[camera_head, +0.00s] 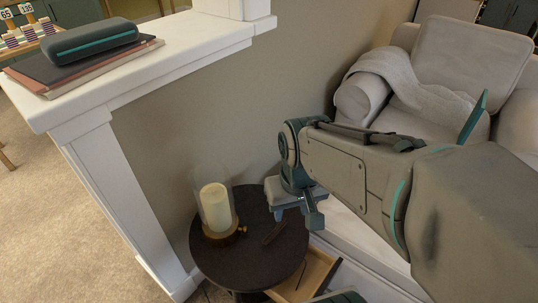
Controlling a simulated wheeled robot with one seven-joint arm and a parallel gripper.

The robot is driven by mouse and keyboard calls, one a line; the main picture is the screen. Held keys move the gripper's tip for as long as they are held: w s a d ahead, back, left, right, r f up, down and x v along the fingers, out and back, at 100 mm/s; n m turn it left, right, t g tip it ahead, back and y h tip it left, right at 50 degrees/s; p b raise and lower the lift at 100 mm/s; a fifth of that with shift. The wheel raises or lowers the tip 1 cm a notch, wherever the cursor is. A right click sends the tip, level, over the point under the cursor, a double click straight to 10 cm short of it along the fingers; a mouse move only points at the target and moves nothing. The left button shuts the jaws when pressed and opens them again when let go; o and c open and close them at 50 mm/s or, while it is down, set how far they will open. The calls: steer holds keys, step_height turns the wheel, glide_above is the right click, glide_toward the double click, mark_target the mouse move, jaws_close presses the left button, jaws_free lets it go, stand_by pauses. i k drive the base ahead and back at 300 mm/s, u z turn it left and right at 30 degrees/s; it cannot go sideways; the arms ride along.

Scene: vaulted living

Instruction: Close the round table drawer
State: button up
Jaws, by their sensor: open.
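The round table (219,262) is dark and low and stands beside the wall at the bottom centre of the head view. Its drawer (318,270), of light wood, sticks out from under the right front of the tabletop. The drawer is open, with a thin dark item inside it, and its near end is partly cut off by my own body at the bottom edge. My gripper (297,214) is open and empty, pointing down. In the picture it shows above the drawer, by the right edge of the tabletop. Its exact height over the table is hard to tell.
A candle (215,208) in a glass holder stands on the table's left side, with a small dark object (274,233) to its right. An armchair (400,110) with a throw is behind my arm. A white ledge (170,62) holds books and a case.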

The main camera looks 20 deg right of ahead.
mark_target(321, 268)
steer(key=k, duration=1.25)
steer(key=z, duration=0.45)
steer(key=i, duration=0.7)
steer(key=u, duration=0.4)
